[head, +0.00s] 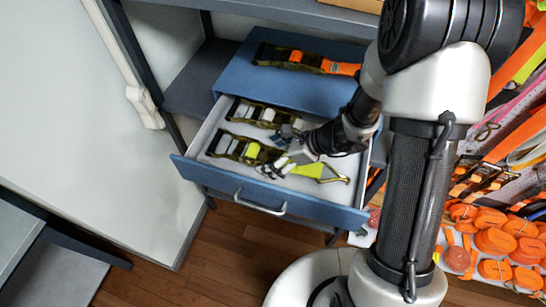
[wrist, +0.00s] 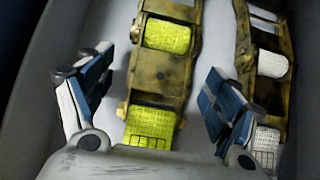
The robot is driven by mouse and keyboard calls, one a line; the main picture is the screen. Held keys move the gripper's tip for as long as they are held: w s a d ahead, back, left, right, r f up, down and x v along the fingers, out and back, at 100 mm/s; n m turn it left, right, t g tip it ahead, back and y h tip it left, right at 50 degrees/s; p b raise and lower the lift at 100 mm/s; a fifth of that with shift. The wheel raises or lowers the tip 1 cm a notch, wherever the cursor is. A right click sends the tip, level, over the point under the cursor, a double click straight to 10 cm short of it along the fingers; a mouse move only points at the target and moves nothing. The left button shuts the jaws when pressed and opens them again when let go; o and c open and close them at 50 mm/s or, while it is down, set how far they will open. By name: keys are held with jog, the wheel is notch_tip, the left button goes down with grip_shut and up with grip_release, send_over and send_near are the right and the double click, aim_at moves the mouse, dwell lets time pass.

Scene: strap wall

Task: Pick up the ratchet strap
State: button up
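A ratchet strap with a dark olive-brass buckle and yellow webbing (head: 232,147) lies in the open blue drawer, and its yellow end with a metal hook (head: 320,171) lies to the right. My gripper (head: 278,152) is inside the drawer over this strap and hides part of it. In the wrist view the fingers stand apart, with the yellow-webbed buckle (wrist: 160,70) running between them, not visibly touched. A second ratchet strap with white webbing (head: 265,113) lies behind it; in the wrist view its buckle (wrist: 264,62) is at the right, close to the right finger.
The open drawer (head: 268,206) has a grey inside and a front handle. A ratchet strap with orange webbing (head: 300,58) lies on the blue cabinet top above. Orange straps (head: 495,240) fill a wall rack at the right. A white panel (head: 90,120) stands at the left.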

jog(key=c, duration=1.9)
jog(key=shift+r, duration=0.1)
